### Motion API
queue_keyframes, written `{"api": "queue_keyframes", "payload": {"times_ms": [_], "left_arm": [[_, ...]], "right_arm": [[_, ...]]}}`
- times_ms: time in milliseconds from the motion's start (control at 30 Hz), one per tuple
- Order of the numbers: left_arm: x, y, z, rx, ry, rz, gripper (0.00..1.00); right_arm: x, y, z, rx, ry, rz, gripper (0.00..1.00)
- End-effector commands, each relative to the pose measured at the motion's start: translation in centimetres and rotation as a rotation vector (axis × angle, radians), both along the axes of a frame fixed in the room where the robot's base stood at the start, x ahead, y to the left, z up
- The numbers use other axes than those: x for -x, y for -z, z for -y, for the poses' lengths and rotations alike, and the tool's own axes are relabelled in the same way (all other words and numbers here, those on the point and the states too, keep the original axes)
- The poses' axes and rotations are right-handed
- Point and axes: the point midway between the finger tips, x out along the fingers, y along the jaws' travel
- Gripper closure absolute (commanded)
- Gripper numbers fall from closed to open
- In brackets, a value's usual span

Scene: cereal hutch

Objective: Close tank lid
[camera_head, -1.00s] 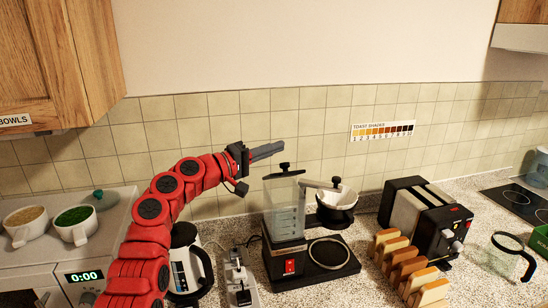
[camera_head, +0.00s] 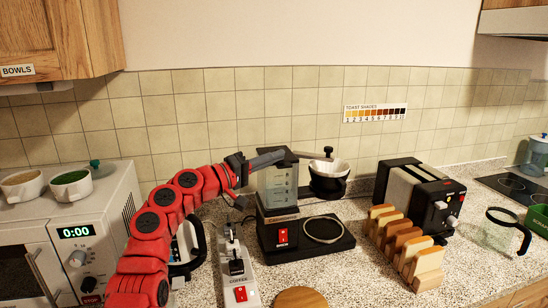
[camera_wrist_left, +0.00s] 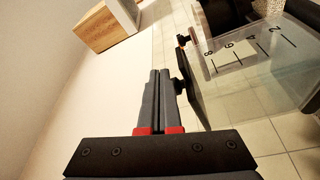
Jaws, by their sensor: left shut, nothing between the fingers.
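The coffee maker's clear water tank (camera_head: 278,186) stands upright on the machine at the middle of the head view. Its dark lid (camera_head: 290,156) is at the tank's top, partly hidden by my left gripper (camera_head: 281,155). The gripper is shut and empty, its fingers lying across the lid area. In the left wrist view, the shut fingers (camera_wrist_left: 160,74) are beside the lid's small black knob (camera_wrist_left: 180,86). The lid (camera_wrist_left: 193,95) shows there as a dark plate at the top end of the marked tank (camera_wrist_left: 255,65). I cannot tell whether it is fully seated.
The filter basket (camera_head: 328,178) is just right of the tank, above the hot plate (camera_head: 323,229). A toaster (camera_head: 412,195) and bread slices (camera_head: 404,248) stand farther right. A microwave (camera_head: 75,240) is at left.

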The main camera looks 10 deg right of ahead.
Motion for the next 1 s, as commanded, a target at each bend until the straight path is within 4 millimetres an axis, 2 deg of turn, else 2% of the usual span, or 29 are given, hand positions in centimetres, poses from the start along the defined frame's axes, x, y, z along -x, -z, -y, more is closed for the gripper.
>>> {"api": "queue_keyframes", "payload": {"times_ms": [100, 400, 900, 1000], "left_arm": [[0.0, 1.1, 0.0, 0.000, 0.000, -0.001, 1.00], [0.1, 2.2, 0.0, -0.002, 0.001, -0.003, 1.00], [0.1, 2.9, 0.2, -0.009, 0.007, -0.011, 1.00], [0.2, 2.5, 0.3, -0.009, 0.007, -0.010, 1.00]], "right_arm": [[0.0, 0.9, 0.0, 0.000, 0.000, 0.000, 1.00], [0.0, 1.4, 0.0, 0.000, 0.000, 0.000, 1.00], [0.0, 1.5, 0.0, 0.000, 0.000, 0.000, 1.00], [0.0, 1.3, 0.0, 0.000, 0.000, 0.000, 1.00]]}}
